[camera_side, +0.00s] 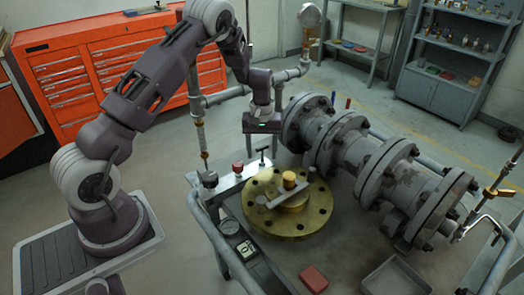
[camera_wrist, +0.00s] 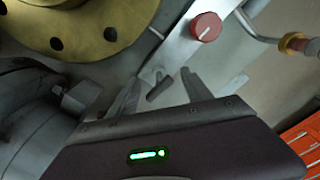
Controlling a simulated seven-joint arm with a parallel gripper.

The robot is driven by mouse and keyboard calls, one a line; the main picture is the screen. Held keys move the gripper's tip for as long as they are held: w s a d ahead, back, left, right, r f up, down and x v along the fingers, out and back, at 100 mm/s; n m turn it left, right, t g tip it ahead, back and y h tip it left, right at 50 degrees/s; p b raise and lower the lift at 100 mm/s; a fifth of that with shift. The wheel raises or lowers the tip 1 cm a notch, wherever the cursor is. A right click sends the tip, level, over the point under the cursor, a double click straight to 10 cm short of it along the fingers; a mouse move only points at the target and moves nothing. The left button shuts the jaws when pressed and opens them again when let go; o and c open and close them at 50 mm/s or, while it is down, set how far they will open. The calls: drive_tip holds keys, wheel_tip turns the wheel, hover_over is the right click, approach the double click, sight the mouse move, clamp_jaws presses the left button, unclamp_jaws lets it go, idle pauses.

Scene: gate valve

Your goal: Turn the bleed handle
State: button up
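A small dark T-shaped handle (camera_side: 262,155), which looks like the bleed handle, stands upright at the right end of a pale plate (camera_side: 228,184). In the wrist view its crossbar (camera_wrist: 159,88) shows between my two fingers, apart from both. My gripper (camera_side: 262,145) points down above the handle. In the wrist view my gripper (camera_wrist: 160,88) is open and empty, with one finger on each side of the crossbar. A red knob (camera_side: 238,167) sits on the same plate; it also shows in the wrist view (camera_wrist: 206,27).
A brass flange (camera_side: 312,222) with bolt holes lies in front of the plate. Large grey flanged pipework (camera_side: 352,153) stands close on the right of my gripper.

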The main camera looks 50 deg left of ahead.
drive_tip(key=shift+r, duration=0.1)
wheel_tip(320, 180, up, 7)
drive_tip(key=shift+f, duration=0.1)
idle(0.3)
